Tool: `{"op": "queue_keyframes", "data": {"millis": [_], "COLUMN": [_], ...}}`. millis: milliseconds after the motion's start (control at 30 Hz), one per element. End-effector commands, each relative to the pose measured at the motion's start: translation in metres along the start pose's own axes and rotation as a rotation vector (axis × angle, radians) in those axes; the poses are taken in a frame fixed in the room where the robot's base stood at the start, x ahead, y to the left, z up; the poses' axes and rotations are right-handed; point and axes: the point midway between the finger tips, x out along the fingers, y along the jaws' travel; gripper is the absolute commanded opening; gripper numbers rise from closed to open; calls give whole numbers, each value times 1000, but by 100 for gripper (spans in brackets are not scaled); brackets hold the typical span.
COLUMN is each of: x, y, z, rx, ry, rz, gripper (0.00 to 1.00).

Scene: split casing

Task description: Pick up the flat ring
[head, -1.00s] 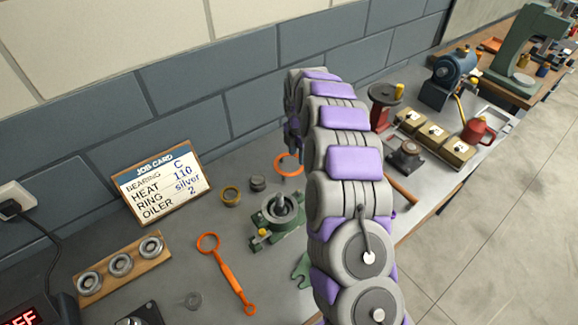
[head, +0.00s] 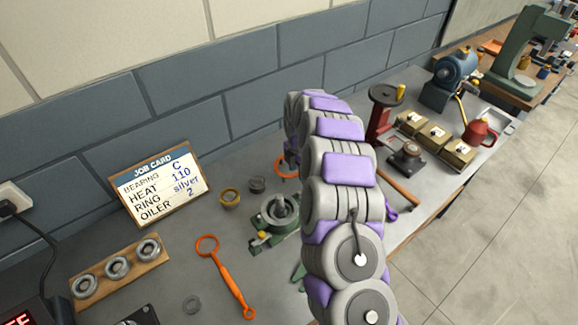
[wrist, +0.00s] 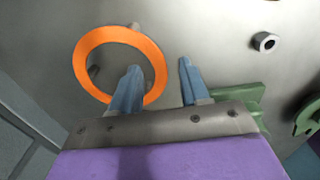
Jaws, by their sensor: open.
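A flat orange ring (wrist: 120,34) lies below my gripper in the wrist view. In the head view only a piece of this orange ring (head: 283,173) shows beside my arm. I cannot tell whether the fingers touch the ring. My arm hides the gripper in the head view.
A green casing (head: 278,209) stands beside my arm, and green parts (wrist: 240,95) show in the wrist view. The wall is behind.

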Motion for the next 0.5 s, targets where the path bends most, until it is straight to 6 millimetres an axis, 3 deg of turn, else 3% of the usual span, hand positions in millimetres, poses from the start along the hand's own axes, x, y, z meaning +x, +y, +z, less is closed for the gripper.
{"op": "queue_keyframes", "data": {"millis": [500], "x": [5], "y": [0], "z": [0], "rx": [0], "ry": [0], "rz": [0], "gripper": [45]}}
